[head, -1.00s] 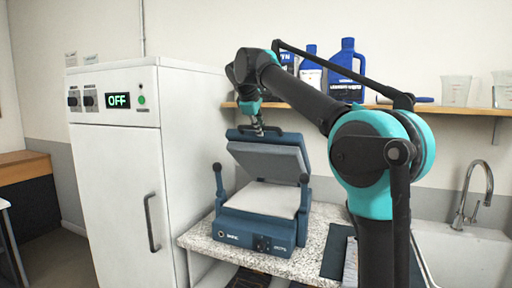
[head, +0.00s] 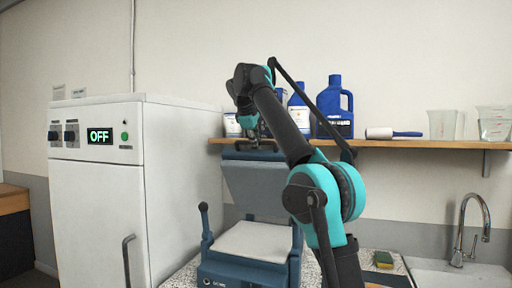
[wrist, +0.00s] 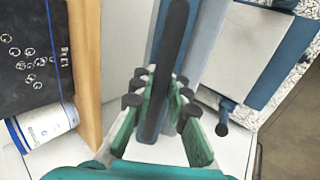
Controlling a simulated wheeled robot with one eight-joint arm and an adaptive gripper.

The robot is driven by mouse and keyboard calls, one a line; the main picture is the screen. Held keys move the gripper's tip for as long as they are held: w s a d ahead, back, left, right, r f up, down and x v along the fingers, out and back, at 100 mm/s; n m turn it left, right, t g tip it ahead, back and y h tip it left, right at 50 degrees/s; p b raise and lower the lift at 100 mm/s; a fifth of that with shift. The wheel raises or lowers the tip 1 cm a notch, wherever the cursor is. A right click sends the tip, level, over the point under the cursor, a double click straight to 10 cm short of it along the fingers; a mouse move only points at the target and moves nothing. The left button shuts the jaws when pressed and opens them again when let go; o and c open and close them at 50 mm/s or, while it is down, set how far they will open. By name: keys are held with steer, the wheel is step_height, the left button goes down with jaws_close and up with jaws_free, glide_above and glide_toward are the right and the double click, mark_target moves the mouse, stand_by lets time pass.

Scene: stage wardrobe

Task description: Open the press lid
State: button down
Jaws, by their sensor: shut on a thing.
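The blue press stands on the speckled counter in the head view, with its pale lower plate (head: 253,241) showing. Its lid (head: 258,186) is raised and stands steeply above the back of the base. My gripper (head: 257,141) is at the lid's top edge. In the wrist view my gripper (wrist: 160,104) is shut around the dark lid handle (wrist: 166,70), with green fingers on either side of it. The lower plate (wrist: 243,52) also shows at the right of the wrist view. My arm hides the right side of the press.
A wooden shelf (head: 400,144) runs behind the lid with blue bottles (head: 336,108), a lint roller (head: 393,133) and clear jugs. A white cabinet (head: 100,205) reading OFF stands left. A sink with a tap (head: 463,232) is at right.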

steer(key=c, duration=1.5)
jaws_free()
steer(key=shift+s+a, duration=0.1)
steer(key=shift+r, duration=0.15)
steer(key=s+a+r, duration=0.1)
steer(key=s, duration=0.3)
steer(key=s+a+r, duration=0.1)
steer(key=s+a, duration=0.1)
steer(key=s, duration=0.3)
steer(key=s+a+r, duration=0.1)
steer(key=s+a, duration=0.1)
steer(key=s, duration=0.3)
steer(key=shift+s+r, duration=0.1)
steer(key=shift+r, duration=0.25)
